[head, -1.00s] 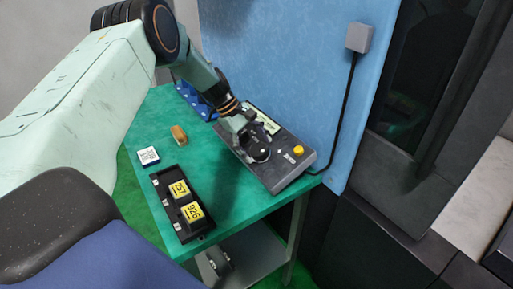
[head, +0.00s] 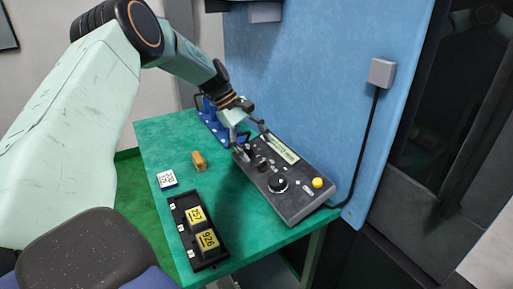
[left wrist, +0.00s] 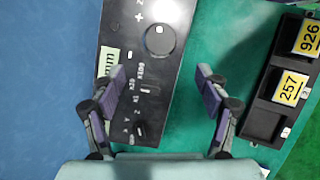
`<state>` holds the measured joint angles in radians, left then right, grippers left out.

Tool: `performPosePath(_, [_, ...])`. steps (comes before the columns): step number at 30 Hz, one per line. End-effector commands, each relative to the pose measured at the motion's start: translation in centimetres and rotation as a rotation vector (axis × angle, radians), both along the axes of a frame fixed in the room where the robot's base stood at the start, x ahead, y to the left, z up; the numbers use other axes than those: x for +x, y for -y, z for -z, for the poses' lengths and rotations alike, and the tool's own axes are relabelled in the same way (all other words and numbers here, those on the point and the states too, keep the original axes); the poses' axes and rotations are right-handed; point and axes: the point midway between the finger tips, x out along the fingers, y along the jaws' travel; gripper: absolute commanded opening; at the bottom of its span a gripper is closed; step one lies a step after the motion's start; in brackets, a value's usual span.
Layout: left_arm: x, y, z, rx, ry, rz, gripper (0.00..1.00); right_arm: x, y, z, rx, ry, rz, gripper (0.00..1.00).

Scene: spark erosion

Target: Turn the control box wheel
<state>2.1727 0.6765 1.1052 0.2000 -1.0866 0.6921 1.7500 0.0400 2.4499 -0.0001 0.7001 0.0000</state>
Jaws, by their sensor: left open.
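The dark control box (head: 300,205) lies on the green table, with a black round wheel (head: 278,184) near its front end. In the left wrist view the wheel (left wrist: 158,38) has a small white mark and sits beyond my fingertips. My left gripper (head: 249,137) is open and empty over the far part of the box, apart from the wheel. In the left wrist view the two purple-padded fingers of the gripper (left wrist: 161,74) are spread on either side of the box's lettered switches (left wrist: 147,90). My right gripper is not in view.
A yellow button (head: 317,183) is at the box's right end. A black tray (head: 207,264) holds yellow-labelled blocks. A white labelled block (head: 167,179), a brown block (head: 199,161) and a blue rack (head: 211,115) stand on the table (head: 160,134). A blue panel (head: 330,90) rises behind.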

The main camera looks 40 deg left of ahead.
Motion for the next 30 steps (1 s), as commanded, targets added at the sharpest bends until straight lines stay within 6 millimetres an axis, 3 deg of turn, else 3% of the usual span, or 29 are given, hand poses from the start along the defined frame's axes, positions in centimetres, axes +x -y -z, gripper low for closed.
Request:
performPosePath(8, [0.0,0.0,0.0,0.000,0.000,0.000,0.75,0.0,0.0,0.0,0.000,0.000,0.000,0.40])
performPosePath(12, [0.8,0.2,-1.3,0.002,0.033,0.005,0.75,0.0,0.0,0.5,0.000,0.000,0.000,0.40])
performPosePath(16, [0.4,2.3,-2.3,0.026,0.060,0.075,0.75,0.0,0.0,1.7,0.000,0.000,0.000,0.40])
performPosePath(23, [-1.1,4.3,-0.5,0.283,0.260,0.514,0.75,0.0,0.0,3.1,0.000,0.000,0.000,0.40])
performPosePath(30, [-2.0,5.5,1.9,0.560,0.509,1.121,0.75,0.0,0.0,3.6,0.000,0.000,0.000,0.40])
